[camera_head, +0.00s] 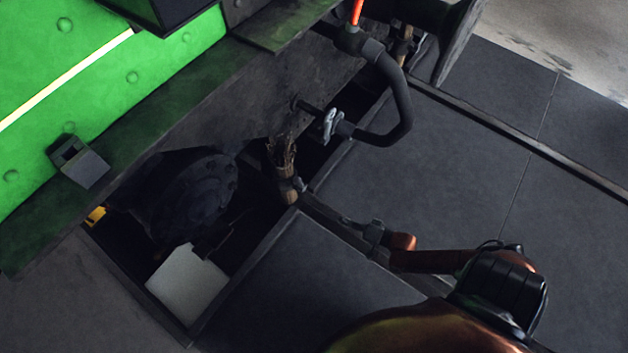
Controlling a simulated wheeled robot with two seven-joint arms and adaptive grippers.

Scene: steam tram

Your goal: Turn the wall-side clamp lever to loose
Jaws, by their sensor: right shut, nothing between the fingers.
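My right arm comes in from the lower right, and its small dark gripper (352,222) is over the rail edge beside the open pit. It appears shut and empty, though its fingers are hard to make out. To its upper left, a worn brown fitting (286,176) stands at the pit edge, apart from the gripper. A silver-grey handle (330,124) is on the coupling of a black hose, above the gripper in the picture. A similar brown fitting (404,45) shows farther back. I cannot tell which part is the wall-side clamp lever. My left gripper is not in view.
The green tram side (105,70) and its dark frame fill the upper left. The black hose (402,110) loops down near the pit. A dark round housing (195,190) and a pale sheet (186,282) are in the pit. Dark floor plates (440,165) to the right are clear.

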